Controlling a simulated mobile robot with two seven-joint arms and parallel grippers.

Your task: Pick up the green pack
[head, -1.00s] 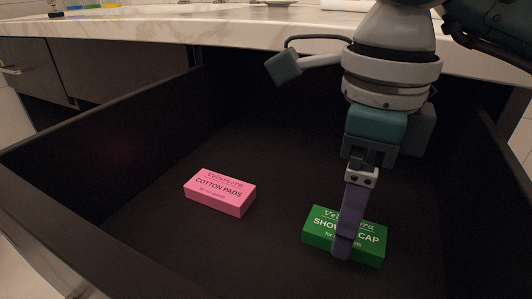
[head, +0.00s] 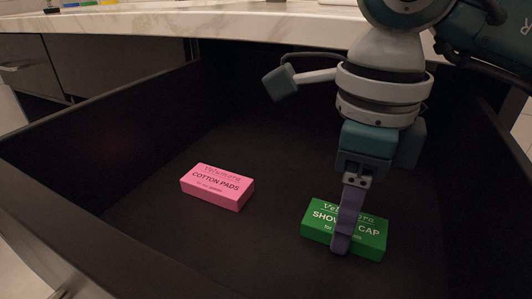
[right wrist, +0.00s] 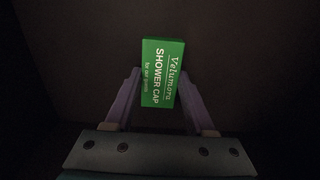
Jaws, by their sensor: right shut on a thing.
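The green pack (head: 370,236), printed "Shower Cap", lies in the open dark drawer at the lower right of the head view. It also shows in the right wrist view (right wrist: 162,72), between the two purple fingers. My right gripper (head: 341,246) reaches down from above and is shut on the green pack, with one finger across its near side in the head view. The far finger is hidden in the head view. The pack appears to be at the drawer floor; I cannot tell whether it is lifted at all. My left gripper is not in view.
A pink pack (head: 217,187), printed "Cotton Pads", lies on the drawer floor to the left. The dark drawer's walls (head: 75,140) surround both packs. A pale marble counter (head: 180,22) runs above the back of the drawer. The floor between the packs is clear.

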